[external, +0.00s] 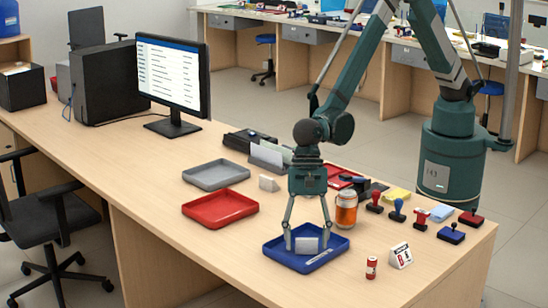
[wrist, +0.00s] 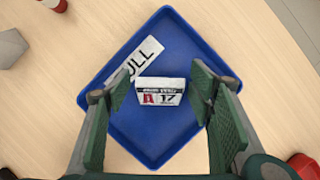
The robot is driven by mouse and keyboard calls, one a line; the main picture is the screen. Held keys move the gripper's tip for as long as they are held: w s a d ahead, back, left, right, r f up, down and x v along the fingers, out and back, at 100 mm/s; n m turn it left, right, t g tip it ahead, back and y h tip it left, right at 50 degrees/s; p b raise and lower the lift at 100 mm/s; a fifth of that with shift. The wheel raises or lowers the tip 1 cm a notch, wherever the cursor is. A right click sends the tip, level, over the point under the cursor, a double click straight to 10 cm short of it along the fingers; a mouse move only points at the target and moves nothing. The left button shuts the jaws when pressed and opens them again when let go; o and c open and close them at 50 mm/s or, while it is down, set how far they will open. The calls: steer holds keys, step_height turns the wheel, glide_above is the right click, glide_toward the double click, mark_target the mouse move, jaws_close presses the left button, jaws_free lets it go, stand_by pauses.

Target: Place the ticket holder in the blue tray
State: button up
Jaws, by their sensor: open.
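The ticket holder (external: 307,245) is a small pale block inside the blue tray (external: 272,257). In the wrist view my gripper (wrist: 158,94) is open, with gaps between both fingers and the holder. A white label (wrist: 136,60) with partly legible black letters lies in the tray behind the holder.
An orange jar (external: 346,210) stands close behind the tray. A small red can (external: 371,267) and a white number block (external: 401,255) stand to its right. A red tray (external: 220,208) and a grey tray (external: 216,175) lie to the left. Several stamps crowd the right side.

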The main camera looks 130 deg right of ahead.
steer(key=shift+r, duration=0.15)
steer(key=p+v, duration=0.1)
steer(key=v, duration=1.1)
steer(key=shift+p, duration=0.4)
steer(key=shift+r, duration=0.1)
steer(key=s+r+n+t+h, duration=0.2)
steer(key=s+r+n, duration=1.1)
steer(key=s+r, duration=0.9)
steer(key=s+d+n+t+h, duration=0.1)
steer(key=s+d+n+t, duration=0.1)
steer(key=s+n, duration=1.2)
steer(key=s+d, duration=0.1)
steer(key=s, duration=1.2)
steer(key=shift+s+f, duration=0.3)
steer(key=shift+s, duration=0.05)
